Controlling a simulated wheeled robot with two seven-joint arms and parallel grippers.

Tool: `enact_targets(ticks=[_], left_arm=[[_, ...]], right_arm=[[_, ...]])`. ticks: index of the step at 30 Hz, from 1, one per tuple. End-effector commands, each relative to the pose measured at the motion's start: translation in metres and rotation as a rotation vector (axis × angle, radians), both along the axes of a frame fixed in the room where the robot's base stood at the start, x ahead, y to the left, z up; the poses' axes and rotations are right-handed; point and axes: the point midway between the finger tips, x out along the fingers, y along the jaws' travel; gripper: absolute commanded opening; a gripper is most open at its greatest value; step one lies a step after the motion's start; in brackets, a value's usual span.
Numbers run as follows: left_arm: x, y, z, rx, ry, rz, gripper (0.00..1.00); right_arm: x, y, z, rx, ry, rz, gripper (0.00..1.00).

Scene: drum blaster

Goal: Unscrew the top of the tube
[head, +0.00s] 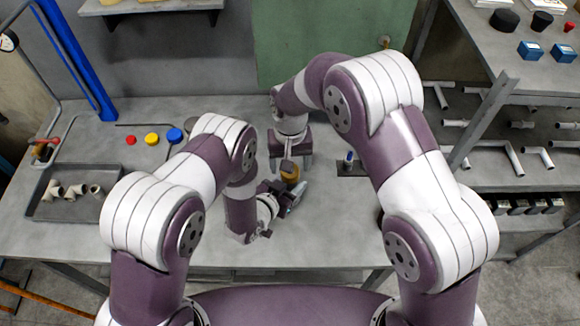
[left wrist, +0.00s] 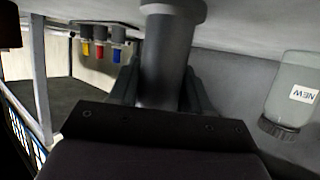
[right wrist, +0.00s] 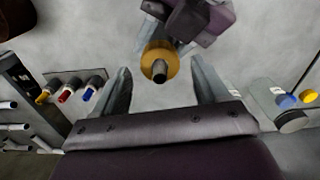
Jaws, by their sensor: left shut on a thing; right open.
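The tube shows in the left wrist view as a grey upright cylinder (left wrist: 167,65) between the fingers of my left gripper (head: 284,192), which is shut on it. The tube's top shows in the right wrist view as a round orange-brown collar (right wrist: 158,66) with a dark stub in its middle; it also shows in the head view (head: 291,174). My right gripper (head: 291,163) points down over this top. Its fingers are open, one on either side, and stand apart from the collar. The tube's lower part is hidden in the head view by my left gripper.
A grey tray (head: 40,212) with pipe fittings is at the left. Red (head: 131,140), yellow (head: 151,139) and blue (head: 175,135) caps lie on the table. A small rack (head: 352,170) is right of the grippers. A jar labelled NEW (left wrist: 295,90) stands near the tube.

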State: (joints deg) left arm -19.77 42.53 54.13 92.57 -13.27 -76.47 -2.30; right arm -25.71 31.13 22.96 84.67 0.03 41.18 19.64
Motion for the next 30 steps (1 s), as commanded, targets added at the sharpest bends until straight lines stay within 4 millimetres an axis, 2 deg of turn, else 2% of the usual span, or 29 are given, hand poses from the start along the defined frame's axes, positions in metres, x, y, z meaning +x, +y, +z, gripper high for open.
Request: enact_targets(ticks=[3, 7, 12, 15, 17, 25, 30], left_arm=[[0.000, 0.000, 0.000, -0.001, -0.001, 0.000, 0.00], [0.000, 0.000, 0.000, -0.001, -0.001, 0.000, 0.00], [0.000, 0.000, 0.000, -0.001, -0.001, 0.000, 0.00], [0.000, 0.000, 0.000, -0.001, -0.001, 0.000, 0.00], [0.000, 0.000, 0.000, -0.001, -0.001, 0.000, 0.00], [0.000, 0.000, 0.000, -0.001, -0.001, 0.000, 0.00], [0.000, 0.000, 0.000, -0.001, -0.001, 0.000, 0.00]], right_arm=[[0.000, 0.000, 0.015, 0.001, -0.002, 0.000, 0.73], [0.000, 0.000, 0.022, 0.000, 0.000, -0.046, 0.70], [0.000, 0.000, 0.044, 0.000, -0.001, -0.354, 0.70], [-0.001, 0.000, 0.048, -0.002, 0.002, -0.472, 0.70], [-0.001, 0.000, 0.043, -0.003, 0.004, -0.498, 0.70], [-0.001, 0.000, -0.008, -0.003, 0.004, -0.500, 0.70], [0.000, 0.000, -0.025, -0.001, 0.001, -0.499, 0.70]])
